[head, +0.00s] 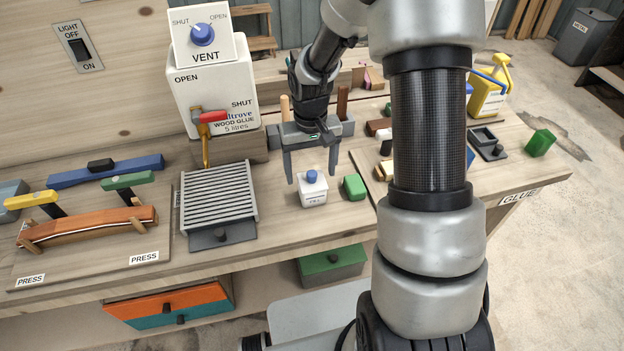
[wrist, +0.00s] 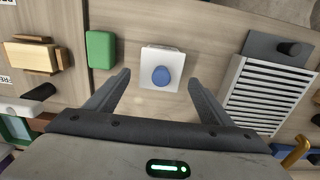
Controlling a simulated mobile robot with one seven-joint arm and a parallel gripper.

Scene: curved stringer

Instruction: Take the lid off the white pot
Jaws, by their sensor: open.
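The white pot (head: 313,194) is a small square pot with a label on its front, standing on the workbench. Its lid has a blue knob (head: 312,176) on top and is seated on the pot. In the wrist view the lid (wrist: 150,58) shows from above, with the blue knob (wrist: 161,76) near its middle. My gripper (head: 312,174) is open and empty. In the wrist view its two fingers (wrist: 160,80) reach to either side of the pot, with gaps between them and it. I cannot tell the exact height of the fingertips over the lid.
A green block (head: 354,187) stands close to the right of the pot. A slatted grey rack (head: 218,195) is to the left. The large white glue container (head: 215,85) with a red-handled tap (head: 207,125) stands behind. Bench in front of the pot is clear.

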